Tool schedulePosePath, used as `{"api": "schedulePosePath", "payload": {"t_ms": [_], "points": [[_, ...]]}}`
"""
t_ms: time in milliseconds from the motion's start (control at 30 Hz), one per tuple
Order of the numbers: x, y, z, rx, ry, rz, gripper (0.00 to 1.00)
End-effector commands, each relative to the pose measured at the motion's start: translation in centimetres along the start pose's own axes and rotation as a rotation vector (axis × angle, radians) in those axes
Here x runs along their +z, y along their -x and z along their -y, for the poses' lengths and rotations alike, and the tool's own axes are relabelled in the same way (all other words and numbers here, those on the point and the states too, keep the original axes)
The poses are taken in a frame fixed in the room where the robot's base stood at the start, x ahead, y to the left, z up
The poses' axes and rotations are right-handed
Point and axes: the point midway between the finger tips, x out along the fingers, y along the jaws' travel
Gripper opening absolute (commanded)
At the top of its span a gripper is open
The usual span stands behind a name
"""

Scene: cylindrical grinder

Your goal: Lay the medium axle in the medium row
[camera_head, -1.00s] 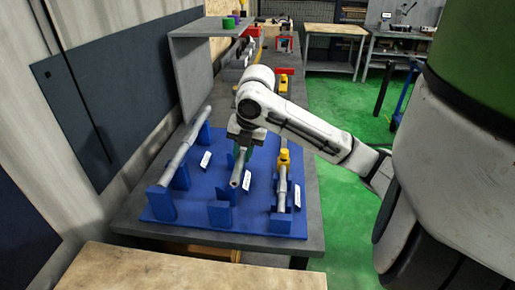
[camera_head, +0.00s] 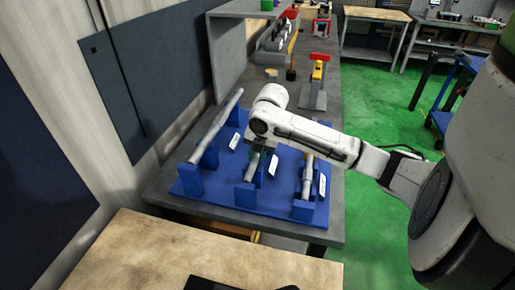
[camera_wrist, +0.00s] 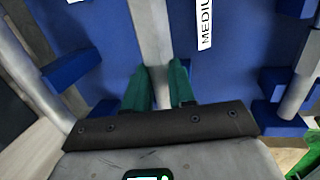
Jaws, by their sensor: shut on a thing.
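The medium axle (camera_head: 251,171) is a grey stepped shaft in the middle row of the blue rack (camera_head: 219,197). Its near end is at the top of the middle row's front blue support (camera_head: 245,195). Whether it bears on that support is hard to tell. My gripper (camera_head: 260,153) is over its middle, and my arm hides its far part. In the wrist view my gripper's green fingers (camera_wrist: 160,86) are shut on the axle (camera_wrist: 150,30), one on each side.
A long axle (camera_head: 215,128) lies in the left row and a slim axle (camera_head: 308,174) in the right row. My arm crosses above the right row. A grey shelf (camera_head: 225,50) stands behind the rack. A wooden top (camera_head: 190,255) is in front.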

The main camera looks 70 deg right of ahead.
Motion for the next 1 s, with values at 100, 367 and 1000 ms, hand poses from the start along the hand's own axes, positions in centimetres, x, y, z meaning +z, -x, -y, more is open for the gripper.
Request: {"api": "schedulePosePath", "payload": {"t_ms": [100,367,1000], "points": [[0.16,0.20,-0.07,0.004,0.000,0.005,0.00],[0.10,-0.19,0.02,0.004,0.000,0.005,0.00],[0.02,0.05,0.01,0.000,0.000,0.000,0.50]]}}
